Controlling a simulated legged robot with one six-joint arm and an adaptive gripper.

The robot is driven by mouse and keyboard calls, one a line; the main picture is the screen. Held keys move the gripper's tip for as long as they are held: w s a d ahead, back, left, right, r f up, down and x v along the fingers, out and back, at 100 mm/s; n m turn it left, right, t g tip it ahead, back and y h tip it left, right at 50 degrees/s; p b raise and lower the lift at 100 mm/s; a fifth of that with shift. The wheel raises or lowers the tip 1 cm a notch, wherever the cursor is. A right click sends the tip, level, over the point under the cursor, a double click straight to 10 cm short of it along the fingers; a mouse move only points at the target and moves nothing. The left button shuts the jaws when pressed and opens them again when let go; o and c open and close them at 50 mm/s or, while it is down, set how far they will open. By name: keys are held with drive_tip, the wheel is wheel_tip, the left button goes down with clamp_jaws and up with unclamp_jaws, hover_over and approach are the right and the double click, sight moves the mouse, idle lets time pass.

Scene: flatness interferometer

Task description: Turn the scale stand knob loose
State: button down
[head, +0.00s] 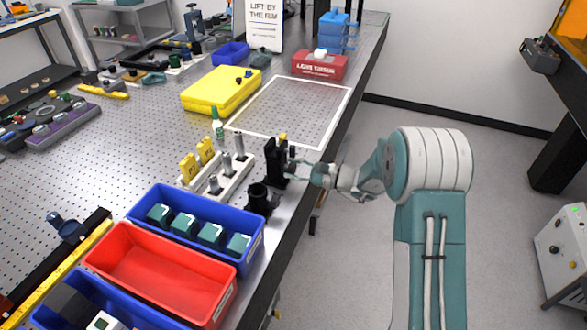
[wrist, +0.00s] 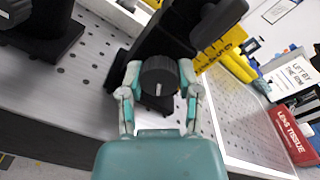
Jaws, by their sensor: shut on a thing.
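The scale stand (head: 275,163) is a black upright block near the right edge of the perforated table in the head view. In the wrist view the stand (wrist: 180,38) fills the upper middle, with a yellow scale (wrist: 221,45) held behind it. Its dark round knob (wrist: 159,76) has a short white mark on its face. My gripper (wrist: 160,84) is shut on the knob, one finger on each side. In the head view my gripper (head: 298,170) reaches the stand from the right, and the knob is too small to make out.
A black round holder (head: 260,198) stands just in front of the stand. A white rack (head: 217,182) with yellow and metal pieces is to its left. Blue (head: 195,250) and red (head: 160,275) bins lie nearer. A white-outlined area (head: 292,108) behind is clear.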

drive_tip(key=n, duration=1)
drive_tip(key=shift+f, duration=0.1)
drive_tip(key=shift+s+n, duration=0.1)
drive_tip(key=shift+n, duration=0.4)
drive_tip(key=shift+a+f, duration=0.1)
drive_tip(key=shift+f, duration=0.05)
drive_tip(key=shift+c, duration=1.5)
unclamp_jaws()
drive_tip(key=shift+r, duration=0.2)
